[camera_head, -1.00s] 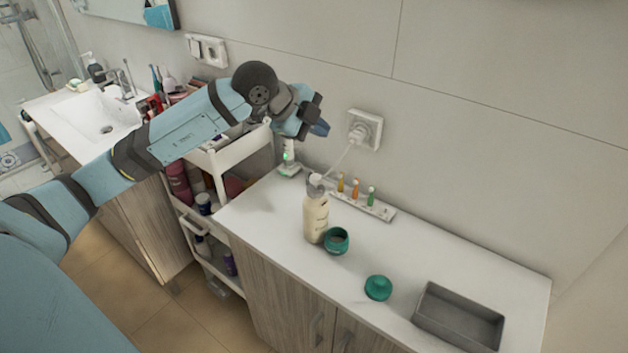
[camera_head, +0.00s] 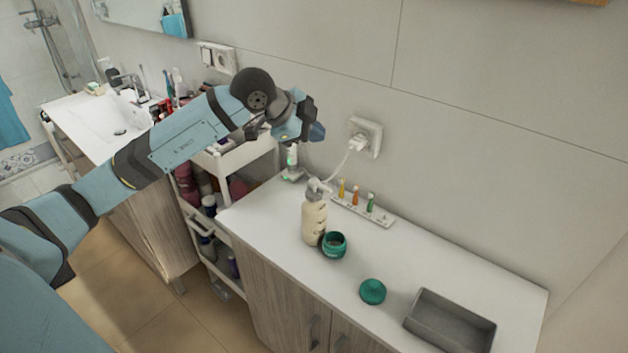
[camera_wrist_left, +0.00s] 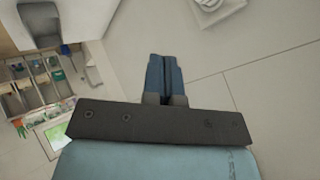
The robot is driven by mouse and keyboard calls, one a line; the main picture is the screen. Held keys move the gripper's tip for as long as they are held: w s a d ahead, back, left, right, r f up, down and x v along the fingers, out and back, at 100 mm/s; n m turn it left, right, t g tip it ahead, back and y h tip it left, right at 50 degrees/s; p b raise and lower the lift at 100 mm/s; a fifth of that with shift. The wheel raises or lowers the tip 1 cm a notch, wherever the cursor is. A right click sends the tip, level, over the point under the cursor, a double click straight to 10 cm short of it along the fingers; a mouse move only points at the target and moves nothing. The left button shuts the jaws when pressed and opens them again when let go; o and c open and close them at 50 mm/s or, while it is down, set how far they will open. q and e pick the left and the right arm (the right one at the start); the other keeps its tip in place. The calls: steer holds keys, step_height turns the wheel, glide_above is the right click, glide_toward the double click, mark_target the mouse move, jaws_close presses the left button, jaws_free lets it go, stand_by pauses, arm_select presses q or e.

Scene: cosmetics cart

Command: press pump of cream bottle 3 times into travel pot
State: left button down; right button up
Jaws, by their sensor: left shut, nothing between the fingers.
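The cream bottle (camera_head: 314,218) stands upright on the white counter, with its white pump head (camera_head: 317,186) on top. The green travel pot (camera_head: 334,245) stands open at the bottle's front right. A green lid (camera_head: 372,291) lies apart from it on the counter. My left gripper (camera_head: 316,132) is above and behind the bottle, near the wall, apart from the pump. Its fingers (camera_wrist_left: 165,75) are together and empty in the left wrist view. My right gripper is not in view.
A grey tray (camera_head: 450,322) sits at the counter's right end. A rack with small coloured tips (camera_head: 362,205) and a charging stand (camera_head: 292,172) are behind the bottle. A wall socket (camera_head: 365,137) has a plugged cable. A stocked cart (camera_head: 240,158) stands at left.

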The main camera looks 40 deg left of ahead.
mark_target(314, 182)
arm_select(q)
step_height(314, 182, down, 8)
steer(key=b, duration=0.5)
steer(key=shift+f, duration=0.3)
steer(key=shift+f, duration=0.15)
stand_by(1.5)
steer(key=shift+f+b, duration=0.3)
steer(key=shift+b, duration=0.2)
steer(key=shift+f+b, duration=0.65)
steer(key=shift+f, duration=0.25)
stand_by(0.6)
stand_by(0.3)
steer(key=shift+r+p, duration=0.8)
steer(key=shift+r, duration=0.5)
